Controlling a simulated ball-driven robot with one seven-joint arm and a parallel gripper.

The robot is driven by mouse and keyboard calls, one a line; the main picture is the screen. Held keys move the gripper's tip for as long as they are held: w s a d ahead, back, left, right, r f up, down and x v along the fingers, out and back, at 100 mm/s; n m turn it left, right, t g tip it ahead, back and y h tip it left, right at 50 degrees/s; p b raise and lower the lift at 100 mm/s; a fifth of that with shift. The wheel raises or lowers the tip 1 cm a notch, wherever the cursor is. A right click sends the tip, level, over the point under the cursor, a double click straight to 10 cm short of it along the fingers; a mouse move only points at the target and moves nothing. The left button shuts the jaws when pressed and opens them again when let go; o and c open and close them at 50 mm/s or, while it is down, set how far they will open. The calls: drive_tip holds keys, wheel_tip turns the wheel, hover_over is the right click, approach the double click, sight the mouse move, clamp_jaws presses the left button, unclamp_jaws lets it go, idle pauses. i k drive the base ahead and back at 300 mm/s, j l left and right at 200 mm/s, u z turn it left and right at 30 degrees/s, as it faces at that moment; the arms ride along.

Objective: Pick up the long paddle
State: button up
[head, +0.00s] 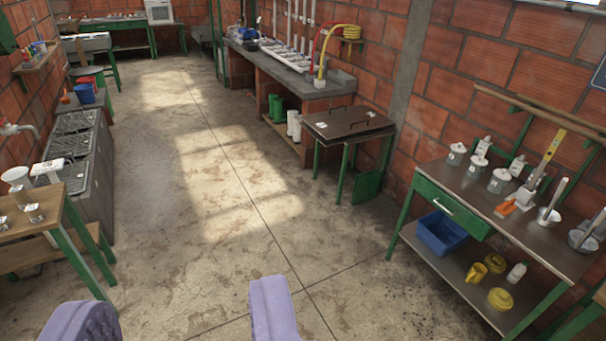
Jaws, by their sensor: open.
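My gripper (181,310) shows at the bottom edge as two lilac fingers, spread wide apart. Nothing is between them but concrete floor. I cannot clearly pick out the long paddle. A long, thin wooden piece (541,105) runs along the brick wall above the right-hand table and leaves the frame at the right; I cannot tell whether it is a paddle or a rail. A yellow-edged upright tool (551,150) leans at the back of that table. My gripper is far from both.
The green-framed table (455,168) on the right holds jars and metal cups, with a blue bin (441,233) on its shelf. A wooden table (72,190) and stoves (75,145) line the left. A brown-topped stand (348,123) is ahead. The middle floor is clear.

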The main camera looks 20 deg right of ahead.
sight(592, 136)
drive_tip(key=i+l+z, duration=0.15)
drive_tip(key=i+z, duration=0.2)
drive_tip(key=i, duration=0.25)
drive_tip(key=i+z, duration=0.4)
drive_tip(key=i, duration=0.15)
drive_tip(key=i+j+z, duration=0.35)
drive_tip(key=i, duration=0.25)
drive_tip(key=i+l+z, duration=0.15)
drive_tip(key=i, duration=0.85)
drive_tip(key=i+l+z, duration=0.2)
drive_tip(key=i, duration=0.85)
drive_tip(key=i+l+u, duration=0.3)
drive_tip(key=i, duration=0.2)
drive_tip(key=i+l+u, duration=0.3)
drive_tip(key=i, duration=0.2)
